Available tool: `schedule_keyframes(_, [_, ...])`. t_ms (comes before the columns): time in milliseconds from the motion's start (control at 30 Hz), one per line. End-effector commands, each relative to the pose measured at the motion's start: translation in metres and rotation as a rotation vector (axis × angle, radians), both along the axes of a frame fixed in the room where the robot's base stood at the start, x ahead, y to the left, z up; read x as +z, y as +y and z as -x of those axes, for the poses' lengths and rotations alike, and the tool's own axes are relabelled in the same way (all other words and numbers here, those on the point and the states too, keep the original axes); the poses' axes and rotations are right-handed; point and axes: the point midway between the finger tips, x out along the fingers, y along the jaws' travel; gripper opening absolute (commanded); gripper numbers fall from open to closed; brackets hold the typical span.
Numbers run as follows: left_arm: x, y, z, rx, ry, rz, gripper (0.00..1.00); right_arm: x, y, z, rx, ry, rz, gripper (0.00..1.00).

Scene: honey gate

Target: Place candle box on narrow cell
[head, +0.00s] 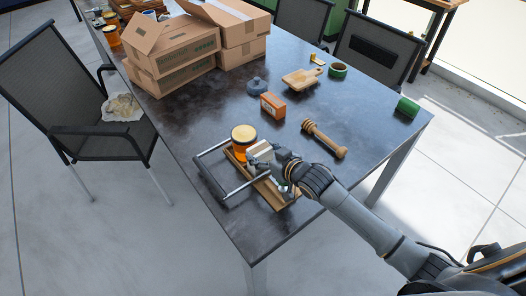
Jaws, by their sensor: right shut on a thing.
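My right gripper (275,158) is shut on a small pale box with brown bands, which looks like the candle box (259,151). It holds the box over the wooden tray (270,193) near the table's front corner. A honey jar (243,137) with an amber body and yellow lid stands at the tray's far end. A dark metal bar frame (213,177) is at the tray's left side. The gripper and box hide much of the tray, so I cannot make out the narrow cell or whether the box touches anything. My left gripper is not in view.
Cardboard boxes (174,52) fill the back left.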

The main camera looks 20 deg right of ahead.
Motion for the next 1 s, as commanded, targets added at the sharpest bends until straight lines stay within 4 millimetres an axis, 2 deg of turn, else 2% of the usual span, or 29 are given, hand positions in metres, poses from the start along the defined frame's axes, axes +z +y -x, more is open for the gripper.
schedule_keyframes(267, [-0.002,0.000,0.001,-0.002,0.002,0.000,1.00,-0.003,0.000,0.000,0.000,-0.001,0.000,0.26])
schedule_keyframes(300, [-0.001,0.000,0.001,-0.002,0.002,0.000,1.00,-0.002,0.000,0.000,0.000,-0.001,0.000,0.73])
schedule_keyframes(367, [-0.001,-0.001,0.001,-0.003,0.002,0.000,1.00,-0.002,0.000,0.000,0.000,0.000,0.000,0.86])
schedule_keyframes(400, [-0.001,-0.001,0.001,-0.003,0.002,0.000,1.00,-0.002,0.000,0.000,0.000,0.000,0.000,0.88])
schedule_keyframes(767, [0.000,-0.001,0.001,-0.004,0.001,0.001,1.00,0.002,0.000,0.000,0.000,-0.001,0.000,0.88])
schedule_keyframes(867, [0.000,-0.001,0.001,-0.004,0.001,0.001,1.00,0.003,-0.003,0.008,0.000,0.001,-0.001,0.88])
schedule_keyframes(1000, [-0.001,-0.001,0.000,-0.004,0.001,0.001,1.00,0.013,-0.010,0.031,0.002,0.000,0.002,0.88])
